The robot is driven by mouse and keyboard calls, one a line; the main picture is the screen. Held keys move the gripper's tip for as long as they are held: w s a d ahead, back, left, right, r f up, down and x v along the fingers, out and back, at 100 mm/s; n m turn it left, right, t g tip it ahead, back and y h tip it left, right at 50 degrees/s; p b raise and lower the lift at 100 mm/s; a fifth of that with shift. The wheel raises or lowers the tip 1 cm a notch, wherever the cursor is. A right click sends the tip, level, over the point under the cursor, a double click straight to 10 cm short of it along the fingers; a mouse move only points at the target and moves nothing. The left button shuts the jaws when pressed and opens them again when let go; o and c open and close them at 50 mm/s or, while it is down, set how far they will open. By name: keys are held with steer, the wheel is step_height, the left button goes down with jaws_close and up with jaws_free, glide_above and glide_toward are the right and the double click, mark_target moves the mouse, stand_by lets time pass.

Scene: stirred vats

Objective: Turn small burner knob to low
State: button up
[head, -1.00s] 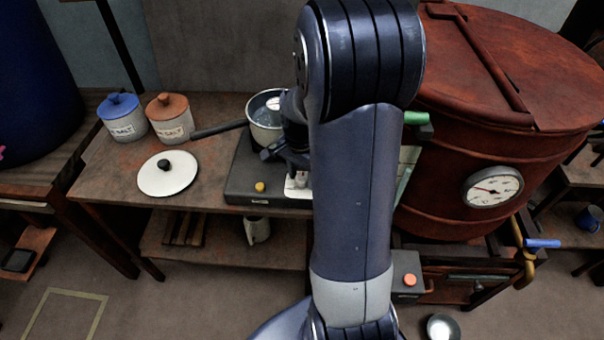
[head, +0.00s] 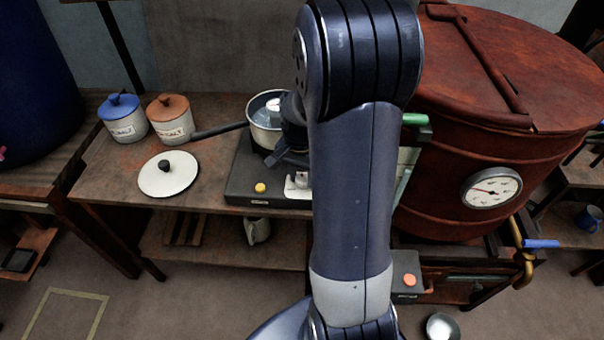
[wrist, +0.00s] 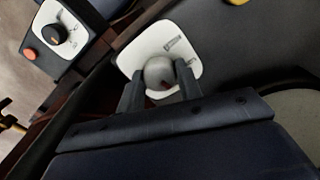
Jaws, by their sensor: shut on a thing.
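The small burner (head: 246,178) is a dark box on the wooden bench. Its knob (wrist: 159,72) is round and light grey with a small red mark, on a white plate (wrist: 189,47) with markings too small to read. My gripper (wrist: 160,84) has one finger on each side of the knob and is shut on it. In the head view, my arm hides part of the burner and most of the plate. A steel pan (head: 262,124) with a dark handle stands on the burner. A yellow button (head: 260,188) is on the burner's front.
A white lid (head: 168,178) and two salt jars (head: 124,122) (head: 170,122) stand left on the bench. A large red vat (head: 450,165) with a gauge (head: 491,187) is close on the right. Another control box (head: 404,272) with an orange button sits lower right.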

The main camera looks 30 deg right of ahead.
mark_target(301, 178)
steer(key=n, duration=0.4)
steer(key=shift+n+p, duration=0.3)
steer(key=shift+p, duration=0.05)
steer(key=shift+n, duration=2.3)
steer(key=shift+p, duration=0.3)
steer(key=o, duration=1)
steer(key=shift+c, duration=0.2)
step_height(301, 178, up, 11)
steer(key=p, duration=0.1)
steer(key=shift+a, duration=0.2)
steer(key=shift+f, duration=0.1)
